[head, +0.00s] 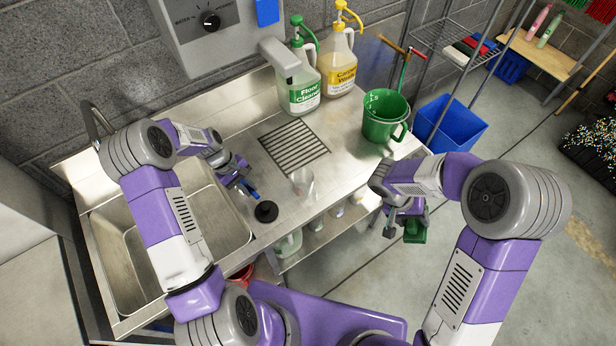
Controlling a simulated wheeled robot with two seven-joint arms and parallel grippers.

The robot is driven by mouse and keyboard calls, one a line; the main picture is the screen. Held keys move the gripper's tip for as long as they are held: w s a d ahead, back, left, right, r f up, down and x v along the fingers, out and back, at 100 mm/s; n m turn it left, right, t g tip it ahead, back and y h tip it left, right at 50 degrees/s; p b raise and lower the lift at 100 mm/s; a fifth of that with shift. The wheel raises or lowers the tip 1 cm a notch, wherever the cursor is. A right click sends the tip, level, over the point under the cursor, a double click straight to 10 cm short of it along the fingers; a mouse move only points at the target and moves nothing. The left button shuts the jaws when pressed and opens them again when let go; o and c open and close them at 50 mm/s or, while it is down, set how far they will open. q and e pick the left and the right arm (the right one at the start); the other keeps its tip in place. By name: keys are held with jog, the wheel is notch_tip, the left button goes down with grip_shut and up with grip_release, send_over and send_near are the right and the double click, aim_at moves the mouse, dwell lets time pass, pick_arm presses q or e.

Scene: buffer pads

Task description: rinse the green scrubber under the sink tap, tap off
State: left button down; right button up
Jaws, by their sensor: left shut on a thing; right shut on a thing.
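My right gripper (400,218) is shut on the green scrubber (416,230), beyond the counter's right front edge and over the floor. The scrubber is partly hidden by the gripper. My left gripper (238,180) is above the counter just right of the sink, shut on a small blue thing (250,191); I cannot tell what it is. The steel sink basin (120,255) is at the left, partly covered by my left arm. The curved tap (92,112) shows at the back left; its outlet is hidden behind the arm. I cannot make out any running water.
The steel counter (340,165) holds a drain grate (294,146), a clear cup (302,182), a black round piece (266,211), a green jug (382,117), and floor cleaner (303,90) and carpet wash (340,65) bottles. A blue bin (450,123) stands to the right.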

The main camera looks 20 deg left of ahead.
pick_arm(q)
jog(key=shift+s+a+m+g, duration=0.4)
jog(key=shift+m, duration=0.6)
jog(key=c, duration=1.1)
grip_release()
jog(key=shift+b, duration=0.3)
jog(key=shift+r, duration=0.15)
jog(key=v, duration=1.1)
jog(key=shift+w+a+r, duration=0.1)
jog(key=shift+a+r, duration=0.05)
jog(key=shift+r, duration=0.25)
